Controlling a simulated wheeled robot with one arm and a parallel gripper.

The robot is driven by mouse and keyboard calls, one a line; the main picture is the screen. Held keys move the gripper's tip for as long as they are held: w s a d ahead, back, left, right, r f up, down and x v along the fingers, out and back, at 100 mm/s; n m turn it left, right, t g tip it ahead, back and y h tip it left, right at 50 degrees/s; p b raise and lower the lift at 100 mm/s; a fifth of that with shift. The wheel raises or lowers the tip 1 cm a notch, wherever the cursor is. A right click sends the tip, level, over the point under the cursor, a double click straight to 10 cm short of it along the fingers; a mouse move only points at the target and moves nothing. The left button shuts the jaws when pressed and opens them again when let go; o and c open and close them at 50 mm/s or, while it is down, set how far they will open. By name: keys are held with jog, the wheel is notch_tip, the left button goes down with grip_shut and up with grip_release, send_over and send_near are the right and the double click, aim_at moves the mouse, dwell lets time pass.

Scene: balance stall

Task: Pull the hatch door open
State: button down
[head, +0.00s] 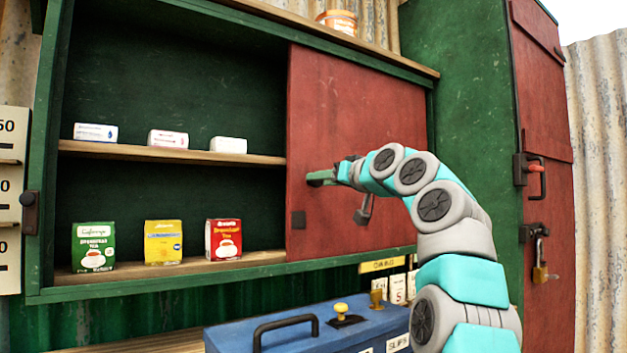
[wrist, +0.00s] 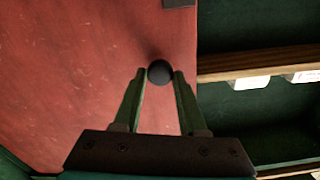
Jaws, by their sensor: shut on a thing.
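The hatch door (head: 350,110) is a red panel covering the right part of a green cupboard. The left part of the cupboard stands uncovered. My gripper (head: 312,178) is at the door's left side, above a small dark plate (head: 298,219). In the wrist view, the fingertips of my gripper (wrist: 160,78) are shut on a round black knob (wrist: 160,71) in front of the red door (wrist: 90,60). In the head view the knob is hidden by my gripper. A grey handle-like piece (head: 365,208) shows below my wrist, partly hidden.
Small boxes stand on the cupboard's upper shelf (head: 180,152), and tea boxes (head: 93,247) below. A blue box (head: 300,335) with a black handle stands in front. At right is a tall green locker with a red door (head: 545,100) and padlock (head: 540,273).

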jog(key=shift+w+d, duration=0.45)
jog(key=shift+d, duration=0.2)
jog(key=shift+c, duration=2.3)
grip_release()
jog(key=shift+s, duration=0.1)
jog(key=b+v, duration=0.3)
jog(key=v, duration=0.4)
jog(key=shift+s+d+b, duration=0.2)
jog(key=shift+s+b, duration=0.05)
jog(key=shift+b, duration=0.05)
